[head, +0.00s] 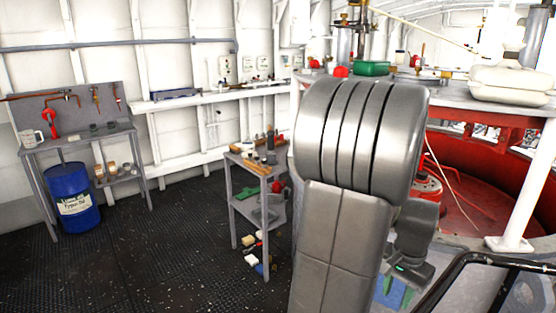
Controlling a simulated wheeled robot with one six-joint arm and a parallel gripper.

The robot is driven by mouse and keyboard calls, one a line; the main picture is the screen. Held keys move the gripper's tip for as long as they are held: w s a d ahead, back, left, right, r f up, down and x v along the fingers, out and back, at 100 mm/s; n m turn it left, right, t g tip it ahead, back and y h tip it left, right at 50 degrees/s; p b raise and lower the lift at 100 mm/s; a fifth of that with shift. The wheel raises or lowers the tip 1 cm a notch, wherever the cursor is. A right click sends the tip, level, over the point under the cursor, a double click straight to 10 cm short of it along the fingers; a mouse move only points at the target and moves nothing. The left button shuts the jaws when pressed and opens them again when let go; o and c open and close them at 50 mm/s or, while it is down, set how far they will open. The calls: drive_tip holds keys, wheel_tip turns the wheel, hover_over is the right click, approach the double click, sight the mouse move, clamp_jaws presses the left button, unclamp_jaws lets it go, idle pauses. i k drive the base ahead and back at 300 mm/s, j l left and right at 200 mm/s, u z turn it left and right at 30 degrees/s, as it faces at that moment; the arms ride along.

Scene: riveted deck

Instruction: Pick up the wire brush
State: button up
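I cannot make out the wire brush with certainty. A small grey two-level workbench (236,205) left of my arm holds several small tools, among them a brown wooden-looking piece (256,167) along its front edge. Their shapes are too small to name. My large grey arm fills the middle of the view and hides what lies behind it. A dark part of my arm with a green light shows low at its right, but no gripper fingers are visible.
A grey bench with a pegboard (85,98) and a blue drum (74,197) stand at the left. A large grey table (452,92) with a green box (372,68) is behind my arm. Items lie on the floor below the small workbench. Dark floor (150,250) is clear at left.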

sight(235, 149)
drive_tip(key=i+j+u, duration=0.3)
drive_tip(key=i, duration=0.2)
drive_tip(key=i+j+u, duration=0.2)
drive_tip(key=i+u, duration=0.15)
drive_tip(key=i, duration=0.2)
drive_tip(key=i+u, duration=0.3)
drive_tip(key=i, duration=1.1)
drive_tip(key=i+j+z, duration=0.1)
drive_tip(key=i, duration=0.75)
drive_tip(key=i+j+z, duration=0.1)
drive_tip(key=i+z, duration=0.15)
drive_tip(key=i, duration=0.15)
drive_tip(key=i+j+z, duration=0.25)
drive_tip(key=i, duration=0.2)
drive_tip(key=i+j+z, duration=0.25)
drive_tip(key=i, duration=0.15)
drive_tip(key=l, duration=0.1)
